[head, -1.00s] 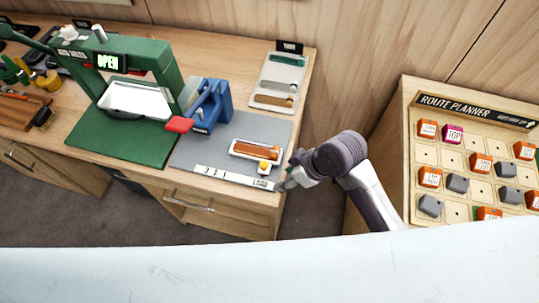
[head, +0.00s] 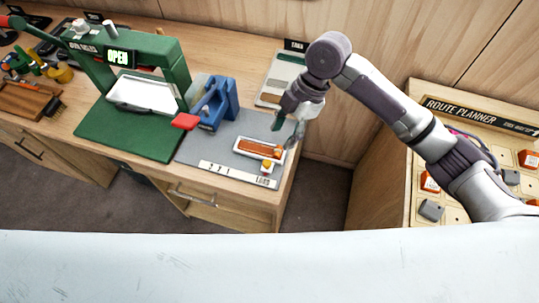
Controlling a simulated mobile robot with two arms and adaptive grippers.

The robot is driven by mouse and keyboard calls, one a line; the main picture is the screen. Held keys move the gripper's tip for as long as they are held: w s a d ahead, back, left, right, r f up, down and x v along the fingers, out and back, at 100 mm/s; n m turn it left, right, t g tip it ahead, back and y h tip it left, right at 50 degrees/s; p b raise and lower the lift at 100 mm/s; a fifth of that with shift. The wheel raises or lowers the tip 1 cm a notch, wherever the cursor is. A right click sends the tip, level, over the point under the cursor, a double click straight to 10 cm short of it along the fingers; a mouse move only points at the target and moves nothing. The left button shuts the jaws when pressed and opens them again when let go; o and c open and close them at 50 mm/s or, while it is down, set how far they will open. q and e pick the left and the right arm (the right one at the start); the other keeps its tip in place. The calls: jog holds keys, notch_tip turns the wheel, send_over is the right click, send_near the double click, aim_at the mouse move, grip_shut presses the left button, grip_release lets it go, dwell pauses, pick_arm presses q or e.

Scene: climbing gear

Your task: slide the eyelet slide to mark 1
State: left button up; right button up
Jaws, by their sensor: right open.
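A small white block with a yellow-orange knob (head: 267,166), which looks like the eyelet slide, stands behind the right part of a white marked strip (head: 238,175). The strip has small numerals toward its left and middle and a word that looks like LOAD at its right end; the numerals are hard to read. The knob is near the LOAD end. My right gripper (head: 287,132) is open, pointing down above the back right of the slide, apart from the knob. My left gripper is not in view.
A blue press (head: 216,105) with a red handle (head: 185,121) stands left of the tray on the grey mat (head: 205,150). A green press frame (head: 172,62) with an OPEN sign is farther left. The route planner board (head: 437,190) is at right, beyond a floor gap.

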aim_at(268, 162)
jog(key=p+x, duration=0.2)
jog(key=x, duration=0.8)
jog(key=shift+a+f, duration=0.15)
jog(key=shift+f, duration=0.1)
grip_shut()
